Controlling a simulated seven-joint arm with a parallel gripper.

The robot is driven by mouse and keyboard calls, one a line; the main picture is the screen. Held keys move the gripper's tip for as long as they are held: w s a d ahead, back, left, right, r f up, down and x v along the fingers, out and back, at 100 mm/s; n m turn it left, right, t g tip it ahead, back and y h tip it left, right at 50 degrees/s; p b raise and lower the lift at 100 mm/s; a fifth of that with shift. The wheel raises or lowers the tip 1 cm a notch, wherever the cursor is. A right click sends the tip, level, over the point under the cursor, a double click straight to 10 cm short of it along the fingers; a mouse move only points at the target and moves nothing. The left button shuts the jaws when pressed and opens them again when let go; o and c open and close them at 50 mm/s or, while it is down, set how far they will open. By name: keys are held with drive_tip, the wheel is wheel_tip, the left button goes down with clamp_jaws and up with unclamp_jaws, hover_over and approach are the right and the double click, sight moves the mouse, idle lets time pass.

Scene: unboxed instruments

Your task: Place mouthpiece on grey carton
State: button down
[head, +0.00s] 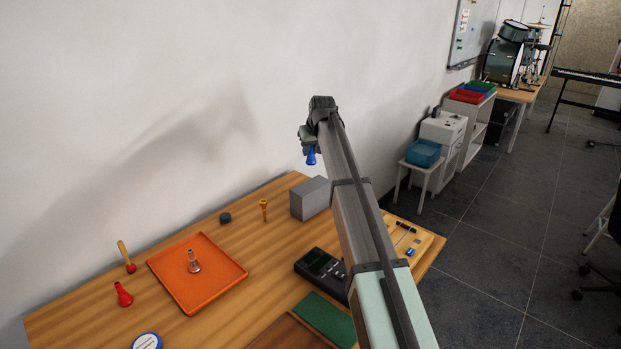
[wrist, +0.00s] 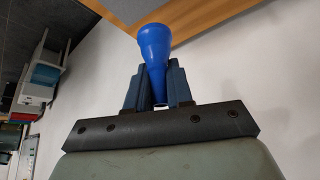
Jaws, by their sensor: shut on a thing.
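A blue mouthpiece (wrist: 154,45) is held between the two fingers of my gripper (wrist: 158,88) in the wrist view. In the head view the same blue mouthpiece (head: 311,156) hangs below my gripper (head: 309,143), in the air above the table. The grey carton (head: 310,198) stands on the table near its back edge, below the mouthpiece in the picture. Its top looks bare. My arm hides part of the table to the right of the carton.
An orange tray (head: 214,296) holds a silver mouthpiece (head: 193,261). A gold mouthpiece (head: 264,208) and a dark puck (head: 225,218) stand left of the carton. A red mouthpiece (head: 123,294) is at the left. A black device (head: 322,268) lies in front. A wall runs behind the table.

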drive_tip(key=shift+f, duration=4.35)
drive_tip(key=shift+f, duration=0.1)
drive_tip(key=c, duration=1)
unclamp_jaws()
drive_tip(key=v, duration=1.2)
